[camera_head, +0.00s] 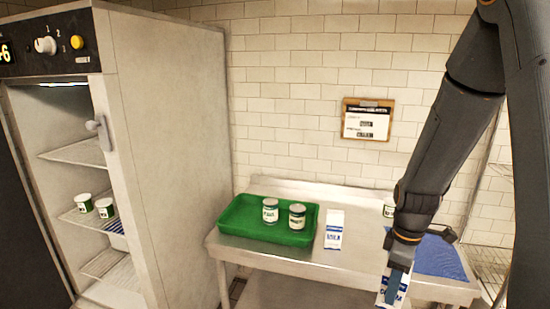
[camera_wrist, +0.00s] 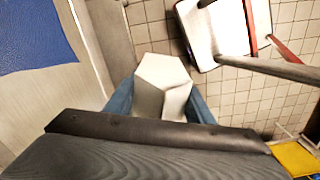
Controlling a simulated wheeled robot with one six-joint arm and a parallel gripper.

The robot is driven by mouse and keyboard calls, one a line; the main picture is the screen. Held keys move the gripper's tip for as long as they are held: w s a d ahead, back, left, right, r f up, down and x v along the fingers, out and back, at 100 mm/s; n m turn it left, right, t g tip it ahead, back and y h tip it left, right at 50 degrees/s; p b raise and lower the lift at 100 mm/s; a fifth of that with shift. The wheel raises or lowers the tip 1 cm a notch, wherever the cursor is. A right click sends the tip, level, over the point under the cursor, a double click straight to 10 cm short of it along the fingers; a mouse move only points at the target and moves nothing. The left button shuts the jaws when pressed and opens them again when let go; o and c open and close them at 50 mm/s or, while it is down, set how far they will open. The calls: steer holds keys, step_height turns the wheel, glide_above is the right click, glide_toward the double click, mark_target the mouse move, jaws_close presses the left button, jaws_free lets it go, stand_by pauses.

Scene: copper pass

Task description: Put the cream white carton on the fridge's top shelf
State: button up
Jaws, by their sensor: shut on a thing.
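My gripper (camera_head: 398,264) is at the lower right in the head view, pointing down in front of the steel table. It is shut on a white carton (camera_head: 392,291) with blue lettering, partly cut off by the bottom edge. In the wrist view the white top of the carton (camera_wrist: 162,80) shows between the blue fingers of my gripper (camera_wrist: 160,100). The fridge (camera_head: 165,140) stands open at the left, far from my gripper. Its top shelf (camera_head: 78,153) looks bare where it shows.
Two green-and-white tubs (camera_head: 84,203) stand on the fridge's middle shelf (camera_head: 72,219). A clipboard (camera_head: 366,120) hangs on the wall.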

steer(key=w+a+f+m+b, duration=0.1)
steer(key=w+a+f+m, duration=0.4)
steer(key=a+f+m, duration=0.5)
steer(key=shift+a+f+m+b, duration=0.2)
steer(key=shift+f+m+b, duration=0.3)
steer(key=shift+f, duration=1.25)
